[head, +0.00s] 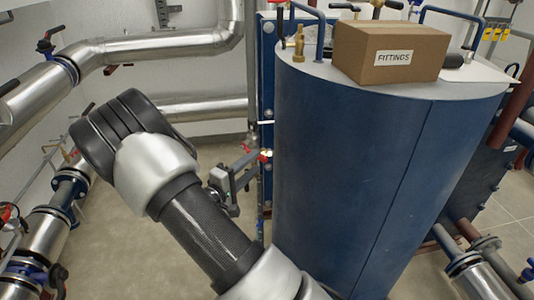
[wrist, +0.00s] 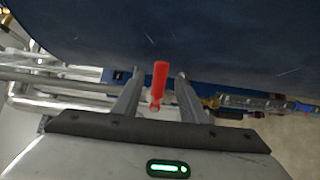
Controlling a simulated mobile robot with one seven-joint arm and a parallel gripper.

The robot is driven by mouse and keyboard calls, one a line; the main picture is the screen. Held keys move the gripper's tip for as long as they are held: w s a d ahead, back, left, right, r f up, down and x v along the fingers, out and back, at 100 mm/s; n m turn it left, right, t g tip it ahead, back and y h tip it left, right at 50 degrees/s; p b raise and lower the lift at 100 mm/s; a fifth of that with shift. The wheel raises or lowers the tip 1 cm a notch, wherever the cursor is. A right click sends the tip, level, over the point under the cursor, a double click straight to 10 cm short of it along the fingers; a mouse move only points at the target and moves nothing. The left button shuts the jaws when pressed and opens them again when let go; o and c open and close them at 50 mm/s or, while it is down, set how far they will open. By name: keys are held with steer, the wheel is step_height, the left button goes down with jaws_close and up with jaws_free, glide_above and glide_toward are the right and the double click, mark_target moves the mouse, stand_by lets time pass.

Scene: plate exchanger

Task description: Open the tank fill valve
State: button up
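A small red valve handle (head: 264,156) sits on the pipework just left of the big blue tank (head: 335,170). No label shows that names it as the tank fill valve. My gripper (head: 255,165) is beside this handle in the head view. In the wrist view, my gripper (wrist: 154,78) has its two fingers apart, with the red handle (wrist: 160,82) between them and a gap on each side. The handle appears not to be clamped. The valve body is mostly hidden.
The tank's curved wall lies close to my gripper's right. A cardboard box marked FITTINGS (head: 390,52) and a brass fitting (head: 299,44) stand on the tank top. Silver pipes (head: 160,45) with other red-handled valves run along the left. Bare floor (head: 120,250) shows at lower left.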

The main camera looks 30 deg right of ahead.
steer(key=x, duration=0.8)
steer(key=shift+d+b, duration=0.15)
steer(key=shift+b, duration=0.2)
jaws_close()
